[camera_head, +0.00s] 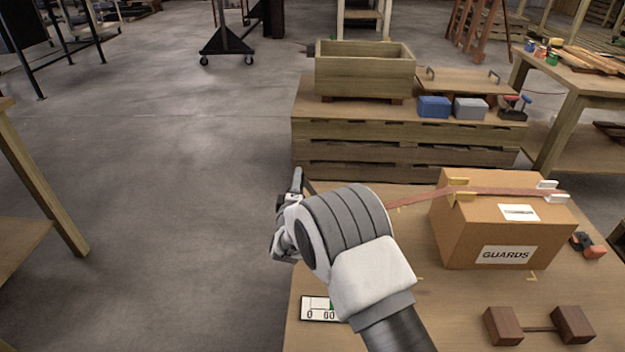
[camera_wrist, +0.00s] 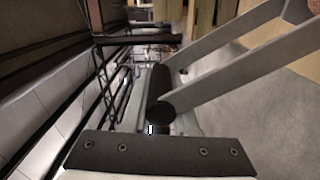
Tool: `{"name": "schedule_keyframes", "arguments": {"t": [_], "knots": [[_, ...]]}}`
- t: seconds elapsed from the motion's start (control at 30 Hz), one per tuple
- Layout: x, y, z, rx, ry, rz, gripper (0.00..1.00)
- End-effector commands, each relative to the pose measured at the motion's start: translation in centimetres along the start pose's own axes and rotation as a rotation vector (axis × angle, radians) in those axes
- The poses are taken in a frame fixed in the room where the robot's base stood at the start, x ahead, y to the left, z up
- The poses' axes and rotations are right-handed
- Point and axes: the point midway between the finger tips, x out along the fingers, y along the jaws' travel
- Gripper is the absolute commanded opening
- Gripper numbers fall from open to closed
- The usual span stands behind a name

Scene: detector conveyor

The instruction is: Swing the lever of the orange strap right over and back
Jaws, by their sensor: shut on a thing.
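The orange strap (camera_head: 420,197) runs over the cardboard box and leftward until my arm hides it. Its buckle is hidden behind my wrist in the head view. My gripper (camera_head: 284,243) is at the table's left edge, its fingers mostly hidden. A slim dark grey piece (camera_head: 298,181) stands up beside it; I cannot tell whether it belongs to the lever. In the wrist view the lever (camera_wrist: 235,80) shows as two pale side bars with a dark round crossbar at their end. It is close before a dark screwed plate of my gripper, which is shut on the lever.
The cardboard box (camera_head: 480,228) marked GUARDS stands on the table right of my arm, with pale and yellow corner guards. A dark brown two-block piece (camera_head: 540,328) and a gauge card (camera_head: 318,309) lie in front. A pallet stack (camera_head: 400,150) stands behind.

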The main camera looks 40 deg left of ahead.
Motion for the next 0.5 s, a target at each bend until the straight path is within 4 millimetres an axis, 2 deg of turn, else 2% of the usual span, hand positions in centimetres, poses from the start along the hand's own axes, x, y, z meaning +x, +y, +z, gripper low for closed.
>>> {"name": "schedule_keyframes", "arguments": {"t": [0.03, 0.3, 0.5], "knots": [[-0.3, -1.9, -0.2, -0.043, -0.003, -0.020, 0.00], [-0.3, -3.8, -1.8, -0.206, -0.006, -0.021, 0.00], [-0.2, -4.5, -2.3, -0.269, -0.009, -0.020, 0.00]]}}
